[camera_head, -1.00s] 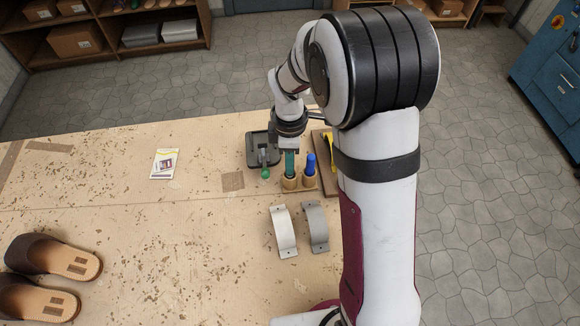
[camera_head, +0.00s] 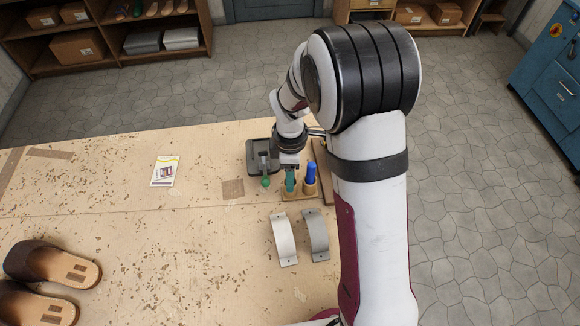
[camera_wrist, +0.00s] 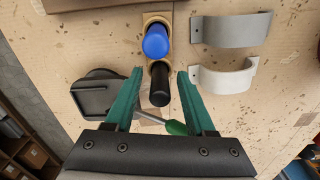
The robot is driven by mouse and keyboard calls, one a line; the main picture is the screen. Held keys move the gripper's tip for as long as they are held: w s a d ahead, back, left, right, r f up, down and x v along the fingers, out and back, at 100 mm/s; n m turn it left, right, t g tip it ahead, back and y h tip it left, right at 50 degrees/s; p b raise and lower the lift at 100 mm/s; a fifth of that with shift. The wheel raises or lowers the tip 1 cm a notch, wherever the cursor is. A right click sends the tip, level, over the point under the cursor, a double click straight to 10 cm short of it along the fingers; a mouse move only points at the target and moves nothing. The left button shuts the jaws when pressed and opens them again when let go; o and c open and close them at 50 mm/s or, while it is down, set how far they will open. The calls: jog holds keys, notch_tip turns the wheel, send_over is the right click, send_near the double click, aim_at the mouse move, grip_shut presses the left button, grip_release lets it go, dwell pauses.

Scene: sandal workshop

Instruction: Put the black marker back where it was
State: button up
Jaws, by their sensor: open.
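The black marker (camera_wrist: 160,85) stands upright in one cup of a small wooden two-cup holder (camera_wrist: 157,18) in the wrist view. The blue marker (camera_wrist: 155,42) stands in the other cup; it also shows in the head view (camera_head: 310,173). My gripper (camera_wrist: 162,78) is open, with its green fingers on either side of the black marker and visible gaps between. In the head view my gripper (camera_head: 290,181) is low over the left cup, and the black marker is hidden there.
Two curved strips, pale (camera_head: 284,240) and grey (camera_head: 317,236), lie in front. Brown sandals (camera_head: 60,262) and a card (camera_head: 165,170) lie on the left. The table's middle is clear.

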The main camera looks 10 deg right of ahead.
notch_tip(320, 180, up, 12)
jog(key=shift+f, duration=0.2)
jog(key=s+r+m+y, duration=0.1)
jog(key=s+m, duration=1)
jog(key=s, duration=0.1)
jog(key=s+r+m, duration=0.2)
jog(key=s+m, duration=0.8)
jog(key=s, duration=0.2)
jog(key=shift+s+d+r+m+y, duration=0.25)
jog(key=shift+s+d+m+y, duration=0.1)
jog(key=shift+d+m+y, duration=0.05)
